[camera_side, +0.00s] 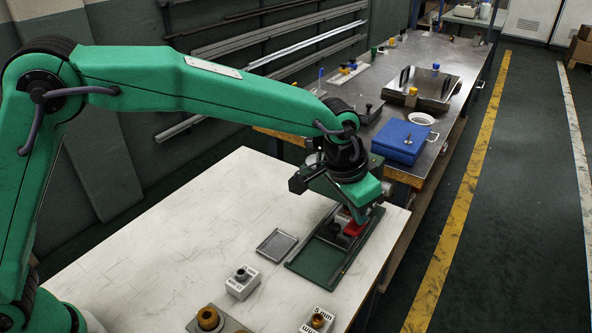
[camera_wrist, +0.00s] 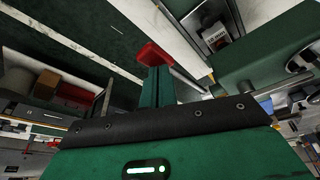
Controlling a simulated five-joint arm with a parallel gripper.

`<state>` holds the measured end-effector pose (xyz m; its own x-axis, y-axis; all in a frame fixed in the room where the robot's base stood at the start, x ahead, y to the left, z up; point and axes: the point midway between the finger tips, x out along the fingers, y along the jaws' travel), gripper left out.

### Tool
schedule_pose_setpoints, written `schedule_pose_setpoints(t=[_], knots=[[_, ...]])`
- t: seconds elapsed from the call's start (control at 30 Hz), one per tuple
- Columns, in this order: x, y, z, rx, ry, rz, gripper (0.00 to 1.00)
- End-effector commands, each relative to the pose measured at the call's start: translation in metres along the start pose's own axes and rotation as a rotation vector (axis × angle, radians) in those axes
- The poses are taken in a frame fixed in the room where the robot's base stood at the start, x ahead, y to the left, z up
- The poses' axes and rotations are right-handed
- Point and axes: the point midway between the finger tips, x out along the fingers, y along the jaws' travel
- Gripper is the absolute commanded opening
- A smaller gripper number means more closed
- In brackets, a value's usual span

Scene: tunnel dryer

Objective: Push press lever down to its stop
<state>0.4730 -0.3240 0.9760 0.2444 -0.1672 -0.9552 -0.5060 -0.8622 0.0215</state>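The press has a green base (camera_side: 322,262) near the right edge of the white-topped table. Its lever has a red handle (camera_side: 354,228), seen just below my gripper (camera_side: 358,215). In the wrist view the red handle (camera_wrist: 153,54) sits at the end of a pale metal rod (camera_wrist: 186,78). My gripper's green fingers (camera_wrist: 158,76) are close together with their tips at the handle, and nothing shows between them. I cannot tell whether they touch it. My gripper and wrist hide much of the press in the side view.
A small grey tray (camera_side: 277,245) lies left of the press. A white labelled block (camera_side: 242,282) and another (camera_side: 318,321) stand nearer the front. A blue box (camera_side: 401,141) sits on the metal bench behind. The left part of the white table (camera_side: 185,220) is clear.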

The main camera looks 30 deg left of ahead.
Motion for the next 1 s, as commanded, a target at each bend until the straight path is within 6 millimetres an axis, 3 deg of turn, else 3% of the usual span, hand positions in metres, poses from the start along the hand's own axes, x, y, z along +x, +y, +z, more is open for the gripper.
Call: schedule_pose_setpoints(t=[1.0], knots=[[0.013, -0.001, 0.005, 0.0, -0.005, 0.0, 0.0]])
